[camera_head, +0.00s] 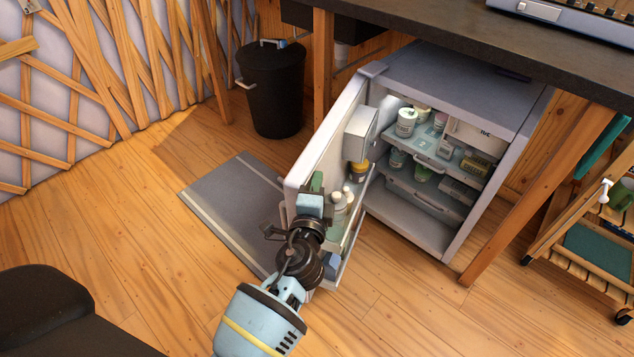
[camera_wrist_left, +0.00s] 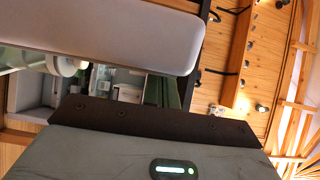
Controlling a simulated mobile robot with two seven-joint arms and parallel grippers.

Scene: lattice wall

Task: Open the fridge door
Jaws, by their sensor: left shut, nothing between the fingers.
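The small fridge (camera_head: 408,215) stands under the counter with its interior exposed. Its white door (camera_head: 322,137) stands wide open, swung out toward me and to the left. Jars and boxes fill the shelves (camera_head: 420,175), and bottles (camera_head: 340,208) stand in the door rack. My left gripper (camera_head: 311,200) is shut and empty at the near free end of the door, overlapping the door rack in the picture. I cannot tell whether it touches the door. The left wrist view shows a pale panel, likely the door (camera_wrist_left: 110,32), close above the gripper. My right gripper is not in view.
A grey mat (camera_head: 225,200) lies on the floor left of the door. A black bin (camera_head: 273,90) stands behind it by the lattice wall (camera_head: 60,100). The dark counter (camera_head: 440,35) overhangs the fridge. A wooden cart (camera_head: 590,240) stands at right.

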